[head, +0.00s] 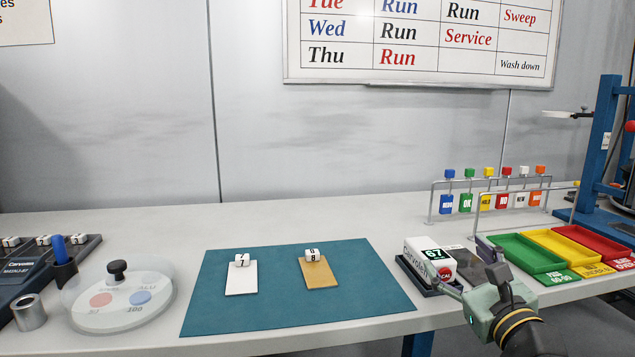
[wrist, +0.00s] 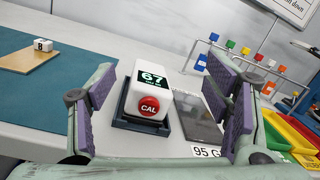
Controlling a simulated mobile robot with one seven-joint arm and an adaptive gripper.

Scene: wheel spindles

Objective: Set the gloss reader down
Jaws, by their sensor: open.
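The gloss reader (head: 428,257) is a white block with a green "67" display and a red CAL button. It sits upright in a dark blue base (head: 447,288) near the table's front edge. In the wrist view the reader (wrist: 160,92) stands between the two finger pads, with a gap on each side. My gripper (head: 466,262) is open and empty at the reader's right front in the head view. It hides part of the base and of the dark plate (wrist: 199,115) to the right.
A teal mat (head: 280,305) holds a white panel (head: 241,280) and a tan panel (head: 320,275), each with a numbered block. Green (head: 530,258), yellow and red trays lie right, near racks of coloured tags. A clear disc (head: 118,308) lies left. The table behind the mat is clear.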

